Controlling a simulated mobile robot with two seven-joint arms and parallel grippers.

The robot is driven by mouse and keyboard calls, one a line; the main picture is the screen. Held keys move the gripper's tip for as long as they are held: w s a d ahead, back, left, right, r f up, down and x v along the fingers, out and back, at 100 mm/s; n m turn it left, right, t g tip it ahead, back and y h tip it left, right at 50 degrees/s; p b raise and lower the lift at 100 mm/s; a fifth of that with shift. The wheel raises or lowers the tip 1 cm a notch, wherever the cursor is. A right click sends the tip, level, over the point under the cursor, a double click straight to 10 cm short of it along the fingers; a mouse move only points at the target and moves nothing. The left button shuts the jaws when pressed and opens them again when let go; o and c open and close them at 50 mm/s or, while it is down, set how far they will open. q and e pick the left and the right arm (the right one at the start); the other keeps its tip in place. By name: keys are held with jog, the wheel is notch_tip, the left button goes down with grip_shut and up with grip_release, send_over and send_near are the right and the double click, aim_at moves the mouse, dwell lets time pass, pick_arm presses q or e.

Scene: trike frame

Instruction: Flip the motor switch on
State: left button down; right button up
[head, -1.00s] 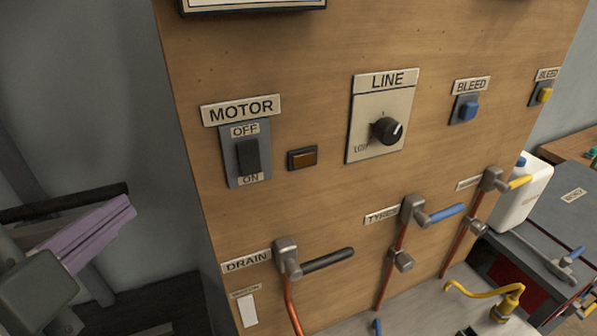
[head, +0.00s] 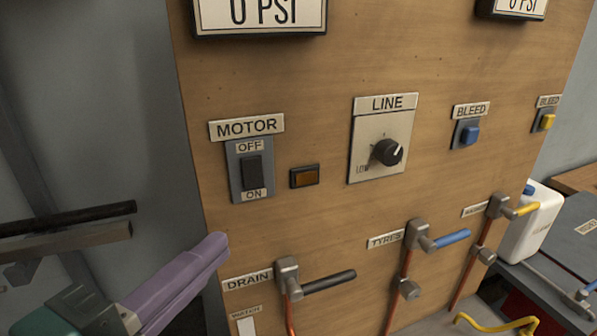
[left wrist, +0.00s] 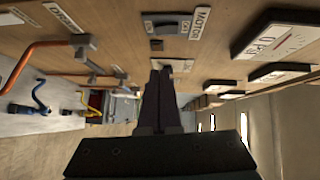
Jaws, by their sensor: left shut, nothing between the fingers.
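The motor switch (head: 252,172) is a dark rocker on a grey plate, marked OFF above and ON below, under the MOTOR label (head: 247,126) on the wooden panel. I cannot tell clearly which way the rocker is tipped. In the left wrist view the switch (left wrist: 167,28) lies sideways near the top. My left gripper (head: 222,243) has purple fingers, shut and empty. In the head view its tips are below and left of the switch, apart from it. In the left wrist view its dark fingers (left wrist: 161,70) point at the panel. My right gripper is not in view.
An amber lamp (head: 304,176) is right of the switch, then the LINE knob (head: 387,152) and blue BLEED button (head: 471,135). The DRAIN valve lever (head: 329,282) juts out below. PSI displays (head: 262,14) are above. The panel around the switch is clear.

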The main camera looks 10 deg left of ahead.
pick_arm(q)
jog(key=p, duration=0.2)
send_near(259, 185)
jog(key=w+d, duration=0.2)
jog(key=d, duration=0.2)
jog(key=w, duration=0.1)
jog(key=w+a, duration=0.2)
jog(key=shift+w+a+f, duration=0.15)
jog(key=shift+w+f, duration=0.15)
jog(key=shift+w, duration=0.05)
jog(key=shift+w+a, duration=0.1)
jog(key=shift+w, duration=0.05)
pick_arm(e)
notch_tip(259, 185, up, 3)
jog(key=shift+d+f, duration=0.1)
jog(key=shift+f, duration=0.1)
pick_arm(q)
jog(key=b, duration=0.1)
jog(key=f+b, duration=0.1)
jog(key=shift+w+a+b, duration=0.15)
jog(key=shift+w+b, duration=0.05)
jog(key=shift+b, duration=0.1)
jog(key=shift+r+p, duration=0.3)
jog(key=shift+r, duration=0.05)
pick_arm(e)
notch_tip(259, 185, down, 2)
